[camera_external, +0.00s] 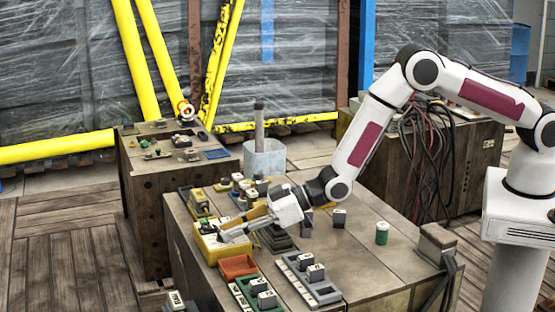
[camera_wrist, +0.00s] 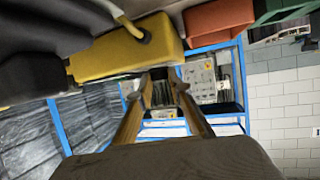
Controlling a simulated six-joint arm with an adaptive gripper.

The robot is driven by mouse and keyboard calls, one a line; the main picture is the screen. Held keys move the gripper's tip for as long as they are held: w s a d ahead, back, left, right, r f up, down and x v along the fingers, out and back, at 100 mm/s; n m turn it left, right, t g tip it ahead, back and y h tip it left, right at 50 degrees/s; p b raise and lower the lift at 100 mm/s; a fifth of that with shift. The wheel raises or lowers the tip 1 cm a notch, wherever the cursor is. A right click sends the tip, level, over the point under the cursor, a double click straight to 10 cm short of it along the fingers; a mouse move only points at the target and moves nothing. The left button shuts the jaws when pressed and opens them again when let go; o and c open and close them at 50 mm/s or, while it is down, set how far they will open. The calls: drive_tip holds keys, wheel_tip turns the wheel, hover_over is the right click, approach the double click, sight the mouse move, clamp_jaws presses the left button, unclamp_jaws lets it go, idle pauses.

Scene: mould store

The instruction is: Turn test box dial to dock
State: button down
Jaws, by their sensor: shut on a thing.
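The yellow box (camera_external: 212,248), which I take for the test box, sits at the left edge of the wooden work table. It also shows at the top of the wrist view (camera_wrist: 112,50), with a yellow cable entering it. My gripper (camera_external: 230,233) reaches in from the right, its fingers against the yellow box. In the wrist view my fingertips (camera_wrist: 164,80) meet the box's lower edge and stand a little apart. They are shut on a small part there, seemingly the dial. The dial itself and its markings are hidden or too small to read.
An orange bin (camera_external: 238,267) and a green tray (camera_external: 244,292) stand in front of the yellow box. A grey tray (camera_external: 322,290) with light blocks lies to their right. A green can (camera_external: 382,233) stands farther right, with bare table around it.

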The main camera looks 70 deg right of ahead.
drive_tip(key=shift+r, duration=0.1)
idle(0.4)
drive_tip(key=c, duration=2.1)
unclamp_jaws()
drive_tip(key=shift+c, duration=0.2)
drive_tip(key=shift+s, duration=0.1)
drive_tip(key=v, duration=1.1)
drive_tip(key=shift+s+d+r, duration=0.15)
drive_tip(key=shift+s, duration=0.15)
